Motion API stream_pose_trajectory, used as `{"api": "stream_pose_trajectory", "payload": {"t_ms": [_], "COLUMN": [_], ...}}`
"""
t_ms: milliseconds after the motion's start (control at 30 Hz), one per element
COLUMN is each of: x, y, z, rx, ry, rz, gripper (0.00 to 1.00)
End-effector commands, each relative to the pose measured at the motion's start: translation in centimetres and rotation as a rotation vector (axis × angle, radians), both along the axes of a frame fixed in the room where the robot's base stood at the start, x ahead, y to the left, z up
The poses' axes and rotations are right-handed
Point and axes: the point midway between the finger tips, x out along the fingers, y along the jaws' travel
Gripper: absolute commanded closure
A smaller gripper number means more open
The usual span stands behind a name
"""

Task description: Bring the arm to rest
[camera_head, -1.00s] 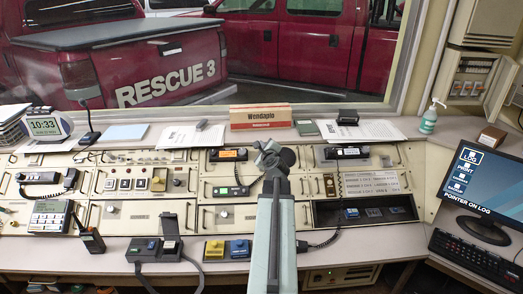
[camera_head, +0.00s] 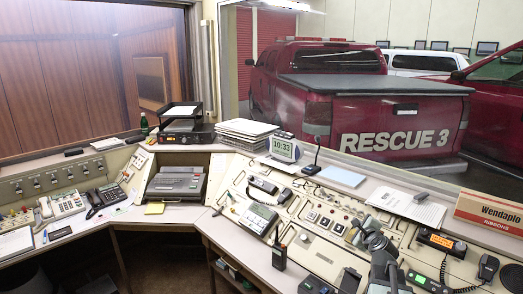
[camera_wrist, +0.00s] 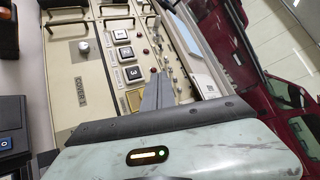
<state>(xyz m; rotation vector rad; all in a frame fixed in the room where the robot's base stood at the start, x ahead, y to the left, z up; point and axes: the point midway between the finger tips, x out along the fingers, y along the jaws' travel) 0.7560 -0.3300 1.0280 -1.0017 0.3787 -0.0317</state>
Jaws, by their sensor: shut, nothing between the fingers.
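My gripper (camera_head: 368,236) shows at the lower right of the head view, in front of the cream console panels (camera_head: 318,255). In the wrist view, my gripper's grey fingers (camera_wrist: 158,92) are together and nothing shows between them. They point over the console's numbered push buttons (camera_wrist: 127,52). I see no contact with the panel, but the height above it is hard to tell.
A handheld radio (camera_head: 279,252) stands at the console's front edge. A desk clock (camera_head: 285,149), a gooseneck microphone (camera_head: 313,160) and a Wendaplo box (camera_head: 488,212) stand on the back shelf. Telephones (camera_head: 66,205) are at the left. Open floor shows below the left counter.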

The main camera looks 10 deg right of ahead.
Motion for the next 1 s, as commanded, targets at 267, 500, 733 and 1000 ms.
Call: {"api": "stream_pose_trajectory", "payload": {"t_ms": [267, 500, 733, 1000], "x": [2.2, -6.4, -16.9, -18.3], "y": [24.1, 37.9, 33.5, 33.1], "z": [-5.8, -13.2, -16.6, -16.7], "rx": [-0.336, -0.858, -1.207, -1.262], "ry": [0.274, 0.600, 0.930, 0.913], "rz": [0.547, 1.185, 1.777, 1.935], "gripper": [1.00, 1.00, 1.00, 1.00]}}
